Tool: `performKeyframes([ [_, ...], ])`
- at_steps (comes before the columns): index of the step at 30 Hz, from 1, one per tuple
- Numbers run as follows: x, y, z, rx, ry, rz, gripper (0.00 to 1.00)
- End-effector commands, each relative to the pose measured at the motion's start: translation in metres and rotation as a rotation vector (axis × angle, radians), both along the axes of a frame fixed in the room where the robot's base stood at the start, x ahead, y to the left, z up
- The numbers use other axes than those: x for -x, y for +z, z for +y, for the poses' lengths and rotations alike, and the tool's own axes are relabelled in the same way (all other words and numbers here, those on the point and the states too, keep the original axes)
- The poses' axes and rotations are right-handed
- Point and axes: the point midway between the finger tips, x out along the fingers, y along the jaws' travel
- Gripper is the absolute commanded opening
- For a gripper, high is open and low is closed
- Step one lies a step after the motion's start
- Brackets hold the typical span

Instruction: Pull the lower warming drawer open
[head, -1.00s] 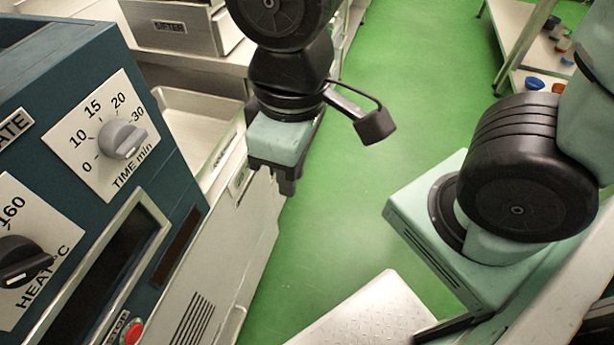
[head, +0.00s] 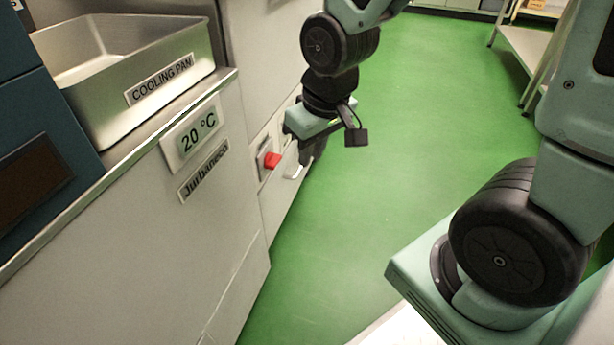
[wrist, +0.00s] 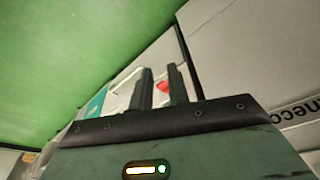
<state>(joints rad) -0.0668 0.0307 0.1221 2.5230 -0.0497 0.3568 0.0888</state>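My gripper (head: 309,156) hangs in front of the cabinet fronts, fingers down, beside a pale looped handle (head: 296,167). In the wrist view its two dark fingers (wrist: 160,88) stand apart with nothing held between them. The pale handle (wrist: 124,90) shows behind and left of the fingers there; I cannot tell whether they touch it. The cabinet front (head: 270,200) that carries the handle looks flush, and its lower part is partly out of sight. No label names the warming drawer, so I cannot tell which front is the lower one.
A red switch (head: 271,160) sticks out just left of my gripper. A cooling pan (head: 150,92) stands on the counter, above a panel with a 20 °C display (head: 196,134). Green floor (head: 400,130) is free to the right of the cabinets. A rack (head: 525,55) stands at the far right.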

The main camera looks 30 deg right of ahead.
Motion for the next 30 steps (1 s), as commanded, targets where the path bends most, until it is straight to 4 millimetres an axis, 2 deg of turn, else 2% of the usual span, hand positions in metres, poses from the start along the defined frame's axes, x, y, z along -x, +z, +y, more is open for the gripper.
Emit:
performKeyframes([
  [1, -0.025, -0.03, -0.037, 0.006, -0.105, -0.041, 0.17],
  [3, -0.058, -0.045, -0.082, 0.011, -0.22, -0.117, 0.17],
  [6, -0.103, -0.067, -0.138, -0.014, -0.342, -0.233, 0.17],
  [9, -0.141, -0.09, -0.179, -0.096, -0.421, -0.336, 0.17],
  [12, -0.169, -0.118, -0.209, -0.24, -0.486, -0.418, 0.17],
  [14, -0.179, -0.136, -0.224, -0.352, -0.523, -0.452, 0.17],
  [17, -0.184, -0.165, -0.243, -0.573, -0.584, -0.482, 0.17],
  [21, -0.169, -0.198, -0.258, -0.903, -0.657, -0.464, 0.17],
  [25, -0.146, -0.216, -0.263, -1.158, -0.697, -0.411, 0.17],
  [30, -0.125, -0.224, -0.264, -1.341, -0.716, -0.352, 0.17],
])
